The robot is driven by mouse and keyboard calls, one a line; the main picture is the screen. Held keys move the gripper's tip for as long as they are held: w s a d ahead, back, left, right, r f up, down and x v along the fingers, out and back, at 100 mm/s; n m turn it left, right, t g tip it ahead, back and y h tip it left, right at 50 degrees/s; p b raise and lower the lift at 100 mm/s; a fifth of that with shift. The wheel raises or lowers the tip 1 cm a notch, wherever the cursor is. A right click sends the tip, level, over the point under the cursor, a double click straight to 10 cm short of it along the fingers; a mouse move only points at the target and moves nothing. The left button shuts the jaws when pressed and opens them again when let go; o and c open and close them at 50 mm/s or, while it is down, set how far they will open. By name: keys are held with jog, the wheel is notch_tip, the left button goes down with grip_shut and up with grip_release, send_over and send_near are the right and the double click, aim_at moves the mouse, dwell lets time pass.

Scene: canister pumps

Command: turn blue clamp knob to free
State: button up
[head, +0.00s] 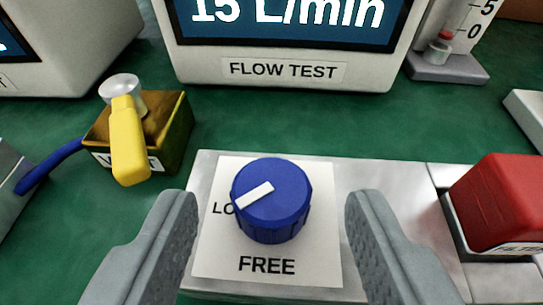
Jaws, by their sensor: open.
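The blue clamp knob (274,205) sits on a white label plate (218,262) fixed to a metal block. A white pointer mark (254,195) on its top points left and slightly down, toward the partly hidden label beginning "LO". The word FREE (266,265) is printed below the knob, on the near side. My gripper (268,215) is open, with one finger on each side of the knob. Gaps show between both fingers and the knob in the picture; I cannot tell their height relative to it.
A yellow-handled valve (128,145) on a brass block stands at left with a blue hose. A red filter block (500,203) is at right. Behind stand the flow test display (290,75) and a scaled gauge (452,55). Green bench top (300,120) lies clear between.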

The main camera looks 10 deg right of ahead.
jog(key=shift+x, duration=1)
jog(key=c, duration=1)
jog(key=shift+o, duration=0.2)
jog(key=shift+d+n+y, duration=0.15)
jog(key=shift+n+y, duration=0.6)
jog(key=shift+y, duration=0.15)
jog(key=shift+d+n+y, duration=0.1)
jog(key=shift+n+y, duration=0.65)
jog(key=shift+y, duration=0.15)
jog(key=shift+d+n+y, duration=0.15)
jog(key=shift+n+y, duration=1.05)
jog(key=shift+y, duration=0.1)
jog(key=shift+n+y, duration=0.3)
jog(key=shift+y, duration=0.1)
